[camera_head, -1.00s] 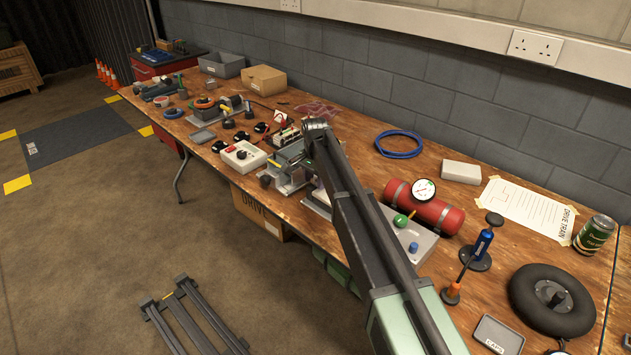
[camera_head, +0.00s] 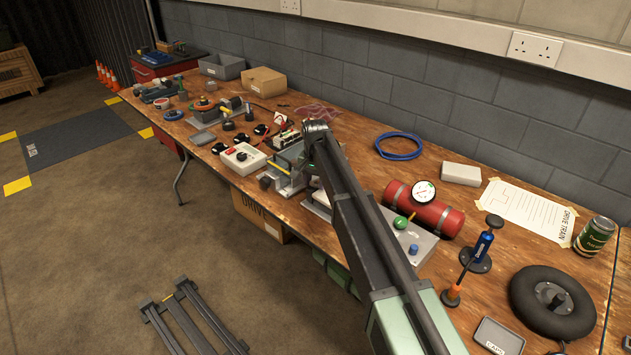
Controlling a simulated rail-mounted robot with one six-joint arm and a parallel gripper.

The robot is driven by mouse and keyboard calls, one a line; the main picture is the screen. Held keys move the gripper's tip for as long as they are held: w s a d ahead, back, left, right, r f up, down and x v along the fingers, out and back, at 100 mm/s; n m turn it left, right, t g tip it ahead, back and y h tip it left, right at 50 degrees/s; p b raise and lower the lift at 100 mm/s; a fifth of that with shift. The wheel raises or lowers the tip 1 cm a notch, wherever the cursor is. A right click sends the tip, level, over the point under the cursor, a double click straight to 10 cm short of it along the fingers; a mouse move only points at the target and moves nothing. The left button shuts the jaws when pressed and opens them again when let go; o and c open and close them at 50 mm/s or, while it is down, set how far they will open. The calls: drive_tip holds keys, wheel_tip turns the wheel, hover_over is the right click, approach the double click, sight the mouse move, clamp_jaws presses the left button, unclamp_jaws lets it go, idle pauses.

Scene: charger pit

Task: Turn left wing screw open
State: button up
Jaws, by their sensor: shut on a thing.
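My arm crosses the middle of the head view, rising from the lower right to a grey joint above the bench. My gripper cannot be made out; the rest of the arm past that joint is hidden behind the link or blends with the grey equipment. A grey metal fixture (camera_head: 284,178) stands at the bench's front edge, just left of my arm, with a dark round knob at its left. My arm covers part of the equipment there. The left wing screw is too small or hidden to tell, so its turn cannot be seen.
A white box with a black knob (camera_head: 243,158) stands left of the fixture. Right of my arm lie a grey plate with a green knob (camera_head: 421,248), a red cylinder with a gauge (camera_head: 425,206) and a black wheel (camera_head: 553,299). A blue cable ring (camera_head: 399,146) lies behind.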

drive_tip(key=n, duration=1.3)
drive_tip(key=shift+n, duration=0.4)
idle(0.3)
drive_tip(key=o, duration=0.9)
wheel_tip(320, 180, up, 11)
drive_tip(key=p, duration=1)
drive_tip(key=shift+f+p, duration=0.15)
drive_tip(key=shift+p, duration=0.2)
drive_tip(key=s+d+m, duration=0.3)
drive_tip(key=s+d, duration=0.4)
drive_tip(key=s, duration=0.4)
drive_tip(key=s+d+m, duration=0.3)
drive_tip(key=s+d, duration=0.5)
drive_tip(key=s, duration=0.4)
drive_tip(key=s+d+m, duration=0.4)
drive_tip(key=s+d, duration=0.4)
drive_tip(key=s, duration=0.4)
drive_tip(key=shift+s+d, duration=0.1)
